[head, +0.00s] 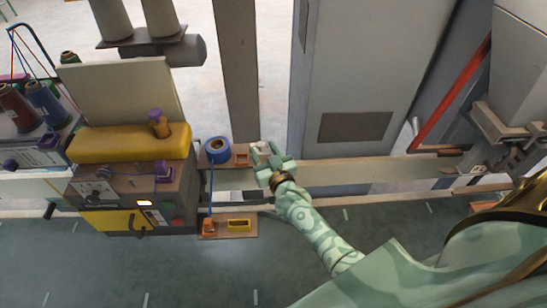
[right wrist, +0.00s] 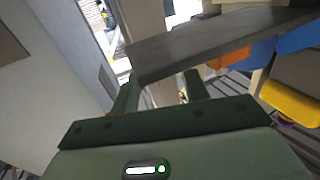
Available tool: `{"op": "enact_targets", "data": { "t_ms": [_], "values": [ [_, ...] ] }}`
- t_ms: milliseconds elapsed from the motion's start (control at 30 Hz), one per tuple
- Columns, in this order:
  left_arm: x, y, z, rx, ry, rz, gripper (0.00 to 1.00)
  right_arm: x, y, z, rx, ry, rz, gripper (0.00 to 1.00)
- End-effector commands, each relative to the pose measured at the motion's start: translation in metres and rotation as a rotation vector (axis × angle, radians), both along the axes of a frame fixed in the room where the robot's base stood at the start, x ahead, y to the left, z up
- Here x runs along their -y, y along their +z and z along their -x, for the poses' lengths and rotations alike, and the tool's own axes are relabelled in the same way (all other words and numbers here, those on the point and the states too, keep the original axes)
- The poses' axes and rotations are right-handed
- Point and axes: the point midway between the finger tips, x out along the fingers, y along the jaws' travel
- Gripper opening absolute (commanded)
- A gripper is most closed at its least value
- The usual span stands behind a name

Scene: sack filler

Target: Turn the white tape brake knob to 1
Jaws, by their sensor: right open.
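My right gripper (head: 262,149) is pale green and reaches in from the lower right, at the tape bracket just right of the blue tape roll (head: 217,150). A small whitish piece at its fingertips appears to be the white tape brake knob (head: 262,145), mostly hidden by the gripper. Its setting cannot be read. In the right wrist view the two green fingers (right wrist: 160,95) stand apart, with a grey beam (right wrist: 210,45) crossing just beyond them. The knob cannot be made out there, and I cannot tell whether the fingers touch it. My left gripper is not in view.
The sewing machine with a yellow top (head: 130,143) stands left of the tape roll. A grey post (head: 238,70) rises behind the bracket. A grey cabinet (head: 375,60) stands behind right. A small board with a yellow tray (head: 240,224) lies below. Open floor is in front.

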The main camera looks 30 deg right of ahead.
Motion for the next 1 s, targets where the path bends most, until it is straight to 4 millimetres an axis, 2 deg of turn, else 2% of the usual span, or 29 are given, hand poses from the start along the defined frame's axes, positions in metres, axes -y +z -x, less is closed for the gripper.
{"op": "enact_targets", "data": {
  "t_ms": [167, 400, 533, 733, 1000],
  "values": [
    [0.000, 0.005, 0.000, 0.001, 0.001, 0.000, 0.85, -0.004, -0.001, 0.039, -0.004, -0.001, -0.001, 0.45],
    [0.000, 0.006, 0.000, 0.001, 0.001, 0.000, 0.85, -0.011, -0.001, 0.105, -0.004, -0.001, -0.001, 0.45],
    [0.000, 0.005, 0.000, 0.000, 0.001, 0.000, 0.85, -0.013, -0.001, 0.131, -0.003, 0.000, 0.000, 0.45],
    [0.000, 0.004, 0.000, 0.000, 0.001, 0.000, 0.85, -0.015, 0.000, 0.152, -0.002, 0.000, -0.001, 0.45],
    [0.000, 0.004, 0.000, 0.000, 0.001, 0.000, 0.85, -0.016, 0.000, 0.154, -0.001, 0.000, -0.001, 0.45]
  ]
}}
